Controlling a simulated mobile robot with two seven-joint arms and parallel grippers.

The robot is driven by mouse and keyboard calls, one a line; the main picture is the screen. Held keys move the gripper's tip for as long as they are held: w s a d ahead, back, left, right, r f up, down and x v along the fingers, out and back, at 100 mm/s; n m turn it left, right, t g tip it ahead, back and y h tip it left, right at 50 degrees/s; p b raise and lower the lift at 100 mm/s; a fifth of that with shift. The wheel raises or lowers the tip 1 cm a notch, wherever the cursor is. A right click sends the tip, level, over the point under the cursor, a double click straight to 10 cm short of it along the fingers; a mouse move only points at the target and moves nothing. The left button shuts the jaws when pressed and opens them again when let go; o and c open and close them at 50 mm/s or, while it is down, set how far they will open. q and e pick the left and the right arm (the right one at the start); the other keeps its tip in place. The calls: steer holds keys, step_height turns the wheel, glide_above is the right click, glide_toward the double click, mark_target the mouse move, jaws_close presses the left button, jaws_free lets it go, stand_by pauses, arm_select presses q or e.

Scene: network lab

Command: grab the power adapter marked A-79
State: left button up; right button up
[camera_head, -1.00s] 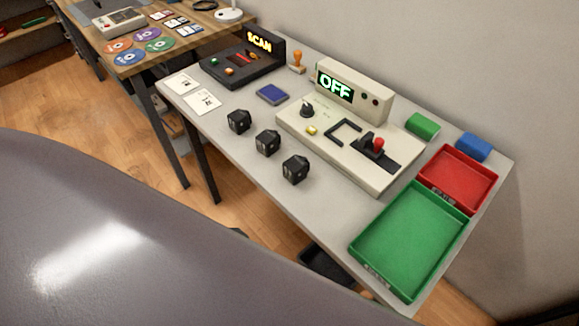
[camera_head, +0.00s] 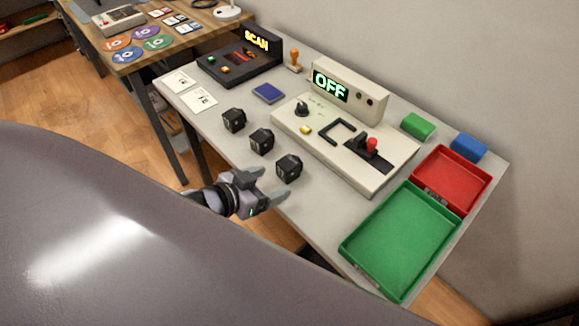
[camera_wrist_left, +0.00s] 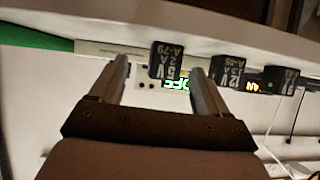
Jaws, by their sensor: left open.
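The power adapter marked A-79 (camera_head: 289,168) is a small black block, the one of three in a row closest to the green tray. In the left wrist view its label reads 5V 2A A-79 (camera_wrist_left: 165,60), with the picture upside down. My left gripper (camera_head: 275,182) is open and empty at the table's front edge, just short of this adapter. In the wrist view the adapter appears between the fingertips (camera_wrist_left: 160,68), ahead of them; I see no contact. My right gripper is not in view.
The adapter marked A-85 (camera_head: 262,141) stands close beside it, and another black adapter (camera_head: 234,120) beyond that. Behind them is a panel with an OFF display (camera_head: 330,86) and a red-topped lever. Green (camera_head: 345,246) and red (camera_head: 482,176) trays stand on the right.

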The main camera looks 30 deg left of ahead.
mark_target(281, 169)
arm_select(q)
steer(key=shift+w+a+r+m+t+h, duration=0.15)
steer(key=shift+w+a+m+h, duration=0.1)
steer(key=shift+w+h, duration=0.15)
steer(key=shift+w+a+r+m+t+h, duration=0.15)
steer(key=shift+w+a+h, duration=0.15)
steer(key=shift+w, duration=0.2)
steer(key=shift+x, duration=3.5)
steer(key=shift+d+r, duration=0.1)
steer(key=shift+r, duration=0.1)
steer(key=shift+c, duration=0.3)
steer(key=c, duration=1.1)
steer(key=shift+r, duration=0.1)
